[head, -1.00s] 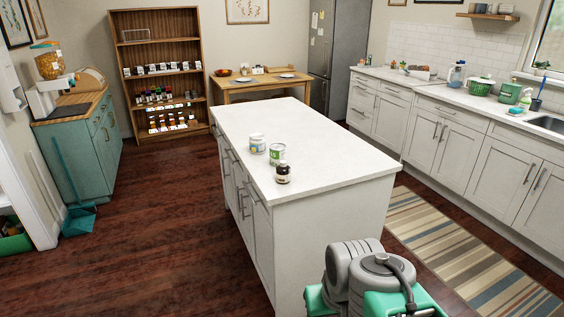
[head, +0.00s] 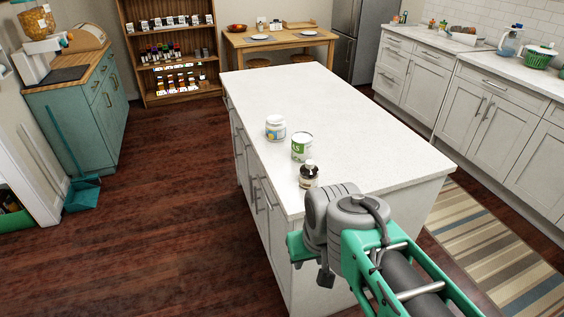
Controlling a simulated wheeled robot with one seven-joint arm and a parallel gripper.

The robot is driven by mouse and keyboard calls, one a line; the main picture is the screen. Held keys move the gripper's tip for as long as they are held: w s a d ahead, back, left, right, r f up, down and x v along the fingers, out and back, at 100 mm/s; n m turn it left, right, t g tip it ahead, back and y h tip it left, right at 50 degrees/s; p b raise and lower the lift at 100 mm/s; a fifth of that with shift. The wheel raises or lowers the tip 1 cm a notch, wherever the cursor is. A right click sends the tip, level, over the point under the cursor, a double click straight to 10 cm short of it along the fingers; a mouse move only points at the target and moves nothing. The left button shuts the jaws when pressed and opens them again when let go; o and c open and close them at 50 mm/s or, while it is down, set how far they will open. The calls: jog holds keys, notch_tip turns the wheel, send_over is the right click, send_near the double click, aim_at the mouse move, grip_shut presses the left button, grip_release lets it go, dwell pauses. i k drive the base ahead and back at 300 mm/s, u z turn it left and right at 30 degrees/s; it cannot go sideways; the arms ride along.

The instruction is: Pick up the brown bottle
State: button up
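The brown bottle (head: 309,175) stands upright near the front left corner of the white island top (head: 350,110). It is small and dark with a pale label, and its lower right side is close to my arm in the picture. My gripper (head: 325,278) shows only as a small dark part below my grey wrist, beside the island's front edge. It is lower than the bottle in the picture and apart from it. Its fingers are too small and hidden to tell their opening.
A white and green can (head: 301,147) stands just behind the bottle. A white jar with a blue label (head: 275,128) stands behind that, to the left. The rest of the island top is clear. Open wooden floor (head: 170,220) lies to the left, and a striped rug (head: 490,240) to the right.

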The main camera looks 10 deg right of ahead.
aim_at(308, 176)
jog(key=u, duration=0.8)
jog(key=i, duration=1)
jog(key=u, duration=0.8)
